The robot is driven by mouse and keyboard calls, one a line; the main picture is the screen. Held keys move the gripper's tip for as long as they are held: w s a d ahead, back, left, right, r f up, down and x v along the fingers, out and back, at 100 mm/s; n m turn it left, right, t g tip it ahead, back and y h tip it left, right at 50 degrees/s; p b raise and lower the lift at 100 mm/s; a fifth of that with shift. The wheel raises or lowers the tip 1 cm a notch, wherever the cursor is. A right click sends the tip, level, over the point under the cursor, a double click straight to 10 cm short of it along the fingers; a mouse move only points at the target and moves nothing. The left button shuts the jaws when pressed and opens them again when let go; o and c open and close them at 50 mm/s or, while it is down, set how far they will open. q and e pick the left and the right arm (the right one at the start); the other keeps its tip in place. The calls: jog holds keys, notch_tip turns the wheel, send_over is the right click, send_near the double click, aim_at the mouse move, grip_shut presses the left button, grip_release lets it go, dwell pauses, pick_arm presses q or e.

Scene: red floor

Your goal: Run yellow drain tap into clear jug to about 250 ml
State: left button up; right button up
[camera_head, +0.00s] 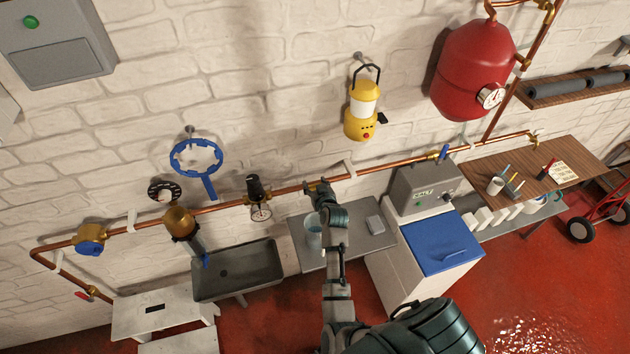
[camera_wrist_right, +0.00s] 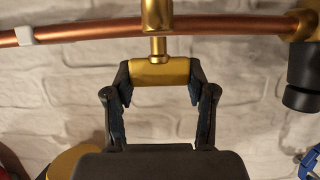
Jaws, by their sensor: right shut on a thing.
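The yellow drain tap shows in the right wrist view as a yellow bar handle (camera_wrist_right: 160,72) on a short stem below a brass fitting on the copper pipe. My right gripper (camera_wrist_right: 160,80) is shut on this handle, one finger at each end. In the head view my right gripper (camera_head: 319,187) is at the pipe above the grey shelf and hides most of the tap. A clear jug (camera_head: 313,238) stands on the shelf below, partly hidden by my right arm. It looks pale blue low down; its level cannot be read. My left gripper is not in view.
A grey sink (camera_head: 238,273) is left of the shelf (camera_head: 373,238). A black-topped regulator with a gauge (camera_head: 260,212) hangs close left of my gripper. A small grey block (camera_head: 375,225) lies on the shelf's right. A white cabinet with a blue lid (camera_head: 440,245) stands further right.

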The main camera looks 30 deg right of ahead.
jog(key=o, duration=1.2)
jog(key=shift+s, duration=0.15)
jog(key=v, duration=1.1)
jog(key=shift+s+a, duration=0.2)
jog(key=shift+s, duration=0.1)
